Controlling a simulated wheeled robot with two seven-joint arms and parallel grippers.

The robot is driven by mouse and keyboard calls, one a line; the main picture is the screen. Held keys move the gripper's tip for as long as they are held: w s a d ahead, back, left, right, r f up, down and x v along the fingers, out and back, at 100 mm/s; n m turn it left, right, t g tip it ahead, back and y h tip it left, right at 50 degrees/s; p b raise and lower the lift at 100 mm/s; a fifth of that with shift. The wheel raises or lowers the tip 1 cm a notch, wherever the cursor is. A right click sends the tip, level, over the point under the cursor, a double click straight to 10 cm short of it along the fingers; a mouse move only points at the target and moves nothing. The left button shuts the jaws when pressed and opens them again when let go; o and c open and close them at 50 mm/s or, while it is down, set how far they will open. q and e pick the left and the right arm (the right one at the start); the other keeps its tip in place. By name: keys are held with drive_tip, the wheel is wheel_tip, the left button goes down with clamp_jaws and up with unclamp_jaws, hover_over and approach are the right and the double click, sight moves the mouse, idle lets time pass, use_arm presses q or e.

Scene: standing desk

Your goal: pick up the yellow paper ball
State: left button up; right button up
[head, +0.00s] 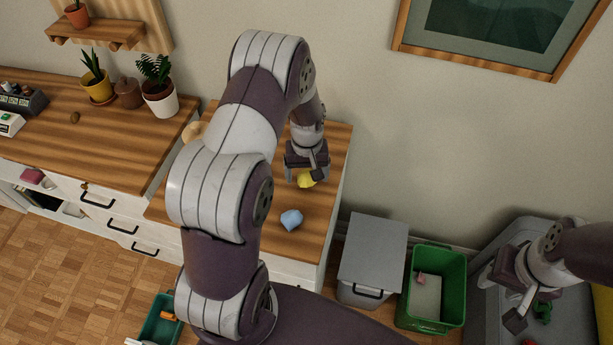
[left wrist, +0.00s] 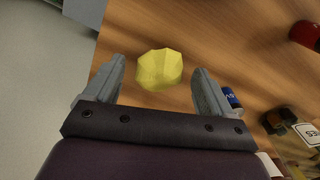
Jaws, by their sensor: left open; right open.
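The yellow paper ball (head: 307,181) lies on the wooden desk top (head: 318,215), partly hidden by my left gripper (head: 306,172) in the head view. In the left wrist view the faceted yellow ball (left wrist: 160,69) shows between the tips of the open left fingers (left wrist: 160,75). Gaps show on both sides, and neither finger seems to touch it. My right gripper (head: 501,300) is open at the lower right, over a grey surface and far from the ball.
A blue paper ball (head: 291,219) lies nearer on the desk. In the left wrist view, a red object (left wrist: 306,34), a blue cylinder (left wrist: 231,98) and dark items lie to the right. A grey lidded bin (head: 373,250) and a green bin (head: 437,280) stand right of the desk.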

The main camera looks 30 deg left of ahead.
use_arm(q)
drive_tip(key=shift+w+f, duration=0.1)
drive_tip(key=shift+f, duration=0.1)
drive_tip(key=shift+c, duration=0.9)
drive_tip(key=c, duration=1)
